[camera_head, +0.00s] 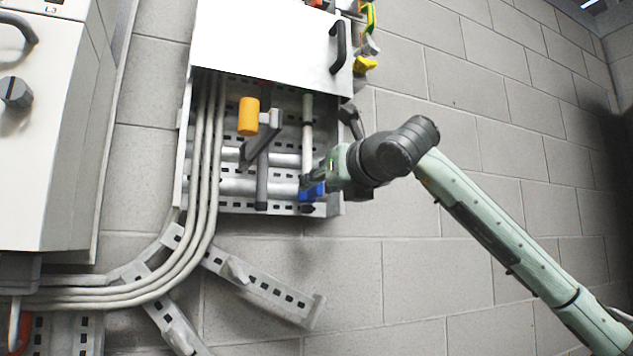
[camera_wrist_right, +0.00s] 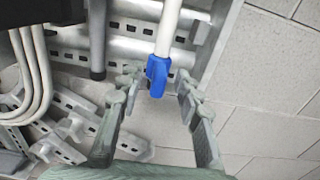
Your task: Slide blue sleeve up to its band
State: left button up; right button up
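The blue sleeve (camera_head: 313,192) sits at the low end of a pale upright rod (camera_head: 307,130) inside the open wall cabinet. In the right wrist view the sleeve (camera_wrist_right: 157,72) has a small side tab and hangs around the rod (camera_wrist_right: 169,30). The rod's upper part looks faintly greenish; I cannot make out a clear band. My right gripper (camera_head: 318,182) comes in from the right at the sleeve's height. In the wrist view its fingers (camera_wrist_right: 156,88) are apart, one on each side of the sleeve, with gaps. My left gripper is not in view.
An orange cylinder (camera_head: 248,116) and a dark grey bracket (camera_head: 262,140) stand left of the rod. Pale cables (camera_head: 205,150) run down the cabinet's left side. A white cover (camera_head: 262,35) with a black handle (camera_head: 338,47) is above. Block wall is bare on the right.

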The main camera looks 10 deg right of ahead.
jog(key=shift+w+a, duration=0.2)
jog(key=shift+w, duration=0.65)
grip_shut()
